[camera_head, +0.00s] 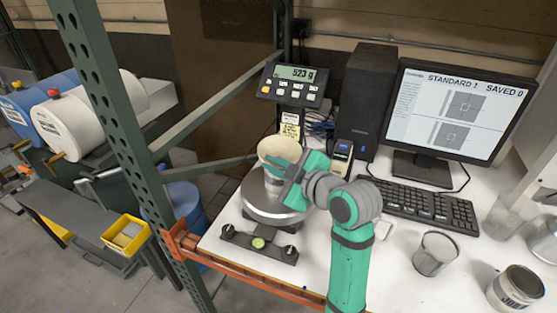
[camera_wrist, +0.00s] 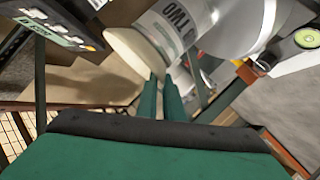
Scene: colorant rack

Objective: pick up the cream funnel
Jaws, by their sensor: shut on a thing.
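The cream funnel (camera_head: 279,150) is at the mouth of a light can (camera_head: 272,184) on the round pan of the scale.
The scale's display (camera_head: 293,74) reads about 523 g behind the can. A green rack post (camera_head: 120,130) stands left. A keyboard (camera_head: 425,205), monitor (camera_head: 450,112), empty cup (camera_head: 434,253) and labelled can (camera_head: 515,288) are on the right of the white table.

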